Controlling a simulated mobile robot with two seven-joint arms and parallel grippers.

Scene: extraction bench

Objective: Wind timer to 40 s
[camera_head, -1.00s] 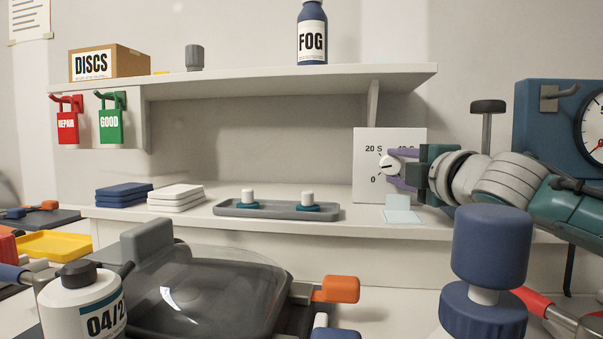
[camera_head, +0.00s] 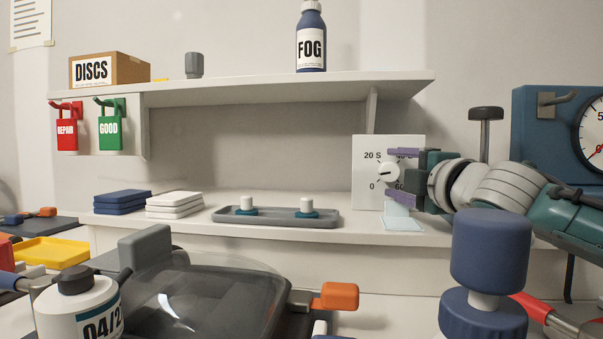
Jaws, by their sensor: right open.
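The timer is a white upright box (camera_head: 365,150) on the bench ledge, with a small white round knob (camera_head: 388,173) on its face. Marks read 20 S at upper left and 0 at lower left; the 40 and 60 marks on the right are partly covered by my fingers. A short dark mark shows on the knob's left part, pointing roughly left, too small to read exactly. My right gripper (camera_head: 397,173) comes in from the right. It is open, one purple finger above the knob and one below, both apart from it. My left gripper is not in view.
A shelf (camera_head: 270,90) runs above. A large blue knob (camera_head: 490,250) and a dark clear-lidded unit (camera_head: 205,300) stand in front.

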